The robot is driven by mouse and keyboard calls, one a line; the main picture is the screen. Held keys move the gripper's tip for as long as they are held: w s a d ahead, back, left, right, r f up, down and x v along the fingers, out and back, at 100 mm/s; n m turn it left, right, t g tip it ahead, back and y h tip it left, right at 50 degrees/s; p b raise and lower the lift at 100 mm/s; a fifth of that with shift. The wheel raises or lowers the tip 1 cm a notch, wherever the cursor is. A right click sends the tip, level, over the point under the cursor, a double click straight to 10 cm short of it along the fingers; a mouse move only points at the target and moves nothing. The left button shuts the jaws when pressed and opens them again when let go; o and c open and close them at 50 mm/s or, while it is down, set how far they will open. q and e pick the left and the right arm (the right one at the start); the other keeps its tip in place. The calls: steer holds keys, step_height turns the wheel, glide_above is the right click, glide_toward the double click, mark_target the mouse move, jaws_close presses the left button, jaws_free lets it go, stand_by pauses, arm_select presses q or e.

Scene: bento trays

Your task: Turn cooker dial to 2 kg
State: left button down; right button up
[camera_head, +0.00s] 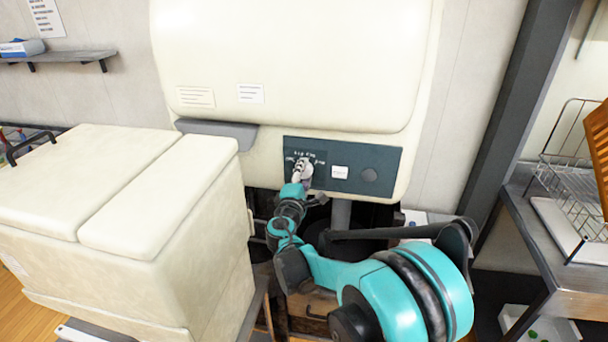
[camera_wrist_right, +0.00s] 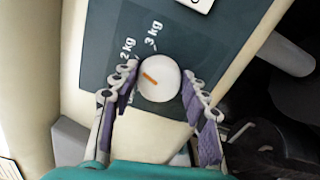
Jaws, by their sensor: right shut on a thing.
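The cooker dial (camera_wrist_right: 160,88) is a round white knob on a dark teal panel (camera_head: 324,182) at the front of the cream cooker (camera_head: 290,60). In the right wrist view an orange mark on the dial slants up and left, roughly toward the printed "2 kg"; "3 kg" is printed above the dial. Another label at lower left is mostly hidden by a finger. My right gripper (camera_wrist_right: 161,72) is shut on the dial, with one finger on each side. In the head view this gripper (camera_head: 301,170) covers the dial. My left gripper is not in view.
A large cream chest (camera_head: 180,270) stands close on the left. A metal shelf with a wire rack (camera_head: 575,175) is on the right.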

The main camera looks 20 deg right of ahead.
steer(key=o, duration=1.1)
steer(key=v, duration=1.2)
steer(key=shift+d+f, duration=0.1)
